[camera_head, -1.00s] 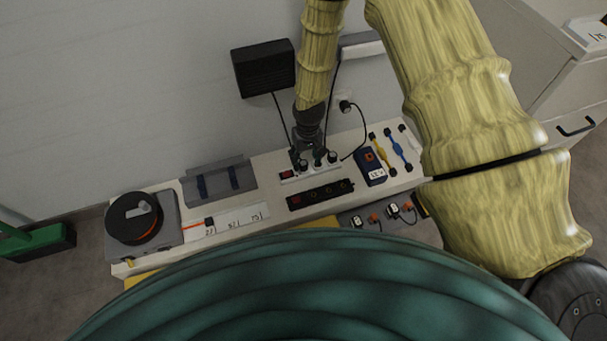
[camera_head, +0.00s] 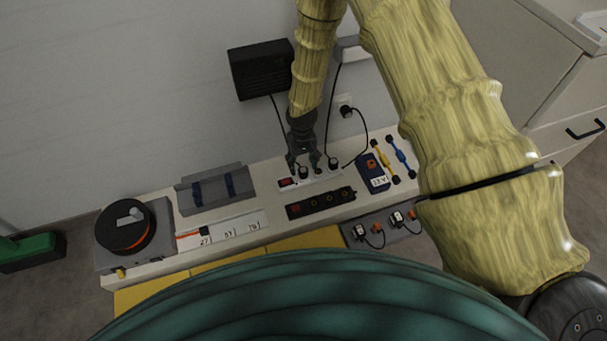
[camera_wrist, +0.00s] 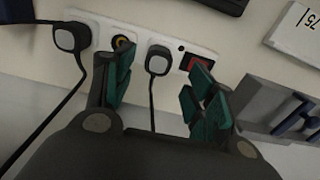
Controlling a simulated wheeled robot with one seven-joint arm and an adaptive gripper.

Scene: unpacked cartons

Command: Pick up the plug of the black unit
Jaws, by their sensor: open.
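The black unit (camera_head: 262,70) is a dark box on the wall, with a cord hanging down behind my gripper. A white power strip (camera_wrist: 97,30) on the bench holds two plugs. The dark plug beside the red switch (camera_wrist: 158,60), where the black unit's cord appears to lead, also shows in the head view (camera_head: 303,173). My gripper (camera_wrist: 161,88) is open and points down at the strip, with one finger on each side of this plug. The plug sits in its socket, its cord hanging between the fingers. I cannot tell whether a finger touches it.
An empty socket (camera_wrist: 122,44) separates this plug from a second plug (camera_wrist: 70,38) with a thick black cable. A black strip (camera_head: 320,203) lies in front. A blue meter (camera_head: 373,172) is to the right, a grey holder (camera_head: 215,188) and cable reel (camera_head: 125,228) to the left.

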